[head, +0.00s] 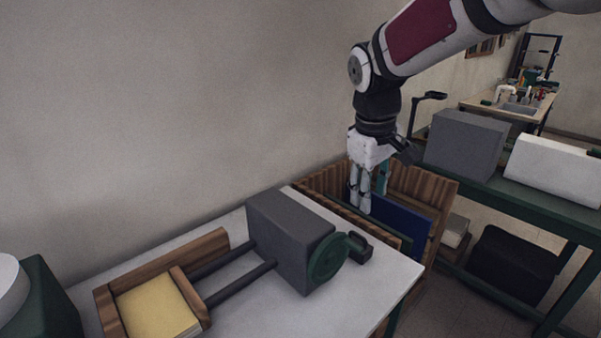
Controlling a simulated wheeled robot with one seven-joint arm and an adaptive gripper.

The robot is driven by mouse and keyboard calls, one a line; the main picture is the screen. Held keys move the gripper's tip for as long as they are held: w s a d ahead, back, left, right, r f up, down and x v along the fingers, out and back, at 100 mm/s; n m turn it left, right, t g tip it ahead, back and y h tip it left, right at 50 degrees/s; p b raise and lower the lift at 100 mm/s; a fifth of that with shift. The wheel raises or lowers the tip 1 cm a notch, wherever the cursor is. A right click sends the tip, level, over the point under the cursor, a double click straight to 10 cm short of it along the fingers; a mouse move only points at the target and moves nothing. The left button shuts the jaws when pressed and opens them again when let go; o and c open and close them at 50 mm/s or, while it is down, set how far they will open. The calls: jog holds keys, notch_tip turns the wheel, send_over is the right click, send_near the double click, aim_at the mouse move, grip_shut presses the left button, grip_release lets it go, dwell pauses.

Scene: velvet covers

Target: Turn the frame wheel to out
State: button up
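The frame wheel appears to be the dark green round wheel (328,257) on the right face of a grey block (288,232). The block stands on the white table (225,310), and two dark rods run from it toward a wooden frame. No in or out marking is readable on the wheel. My gripper (361,207) points down behind and to the right of the wheel, apart from it, in front of or over a wooden bin. Its pale fingers are small and partly overlap, so their opening is unclear. I see nothing held between them.
A wooden tray (201,310) holds a yellow block (157,308) at front left. A small black piece (359,247) sits beside the wheel. The striped wooden bin (432,186) holds a blue panel (402,217). A green bench (542,202) with grey and white boxes stands right.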

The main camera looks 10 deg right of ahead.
jog(key=n+g, duration=0.1)
jog(key=n, duration=0.1)
send_near(355, 243)
jog(key=shift+y, duration=0.3)
jog(key=f, duration=0.6)
jog(key=d+f, duration=0.1)
jog(key=f, duration=0.1)
jog(key=shift+w+f+p, duration=0.15)
jog(key=shift+f+p, duration=0.15)
jog(key=shift+f, duration=0.1)
grip_shut()
